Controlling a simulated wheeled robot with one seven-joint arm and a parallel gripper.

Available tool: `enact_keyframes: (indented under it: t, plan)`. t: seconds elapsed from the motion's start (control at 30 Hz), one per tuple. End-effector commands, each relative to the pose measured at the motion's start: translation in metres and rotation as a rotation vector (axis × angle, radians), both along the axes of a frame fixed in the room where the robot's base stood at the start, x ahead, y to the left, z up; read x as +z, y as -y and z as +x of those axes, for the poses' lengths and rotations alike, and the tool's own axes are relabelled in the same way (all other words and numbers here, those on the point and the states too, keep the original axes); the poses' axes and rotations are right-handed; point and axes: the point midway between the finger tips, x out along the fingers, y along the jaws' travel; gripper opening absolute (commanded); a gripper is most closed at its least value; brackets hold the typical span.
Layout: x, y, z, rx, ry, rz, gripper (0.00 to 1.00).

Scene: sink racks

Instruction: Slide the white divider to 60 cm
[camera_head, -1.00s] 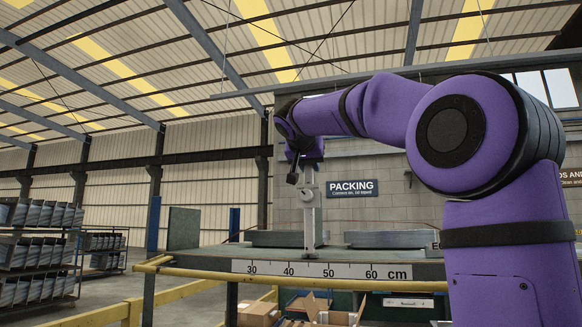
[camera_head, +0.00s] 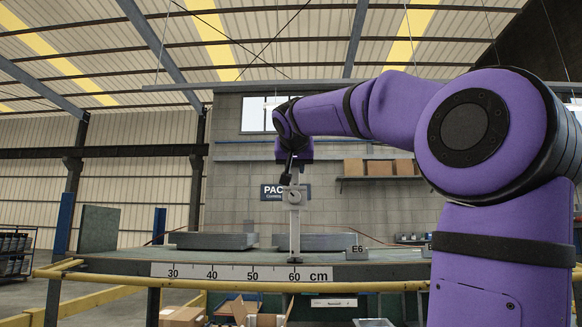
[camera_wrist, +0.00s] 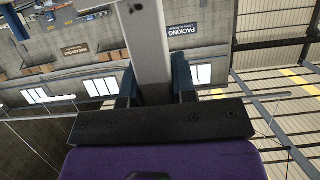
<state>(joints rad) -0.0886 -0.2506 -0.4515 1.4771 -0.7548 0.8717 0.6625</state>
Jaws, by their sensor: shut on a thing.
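The white divider (camera_head: 295,225) is an upright pale post with a round knob on its front. Its foot stands at the table's front edge, directly above the 60 mark of the white cm scale (camera_head: 240,272). My gripper (camera_head: 293,172) is at the top of the post, mostly dark against the wall in the head view. In the wrist view the post (camera_wrist: 150,45) runs between the two dark blue fingers of my gripper (camera_wrist: 155,88), which is shut on it.
Two flat grey slabs (camera_head: 212,240) (camera_head: 325,242) lie on the table behind the scale. An E6 label (camera_head: 357,250) stands right of the divider. A yellow rail (camera_head: 110,276) runs along the front, and boxes (camera_head: 180,316) sit below.

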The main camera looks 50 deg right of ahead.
Motion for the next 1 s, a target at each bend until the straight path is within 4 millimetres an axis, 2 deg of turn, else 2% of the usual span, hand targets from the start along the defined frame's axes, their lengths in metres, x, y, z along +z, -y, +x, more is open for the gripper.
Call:
enact_keyframes:
  t: [0.13,0.17,0.23,0.27,0.67,1.0]
  plan:
    - [-0.001,0.003,-0.003,-0.009,-0.004,0.001,0.0]
    - [-0.001,0.003,-0.004,-0.009,-0.004,0.001,0.32]
    - [-0.001,0.003,-0.003,-0.009,-0.004,0.001,0.48]
    - [-0.001,0.003,-0.003,-0.008,-0.004,0.001,0.51]
    - [0.003,-0.004,-0.007,-0.004,0.0,0.001,0.51]
    - [0.026,-0.047,-0.042,-0.006,0.0,0.0,0.51]
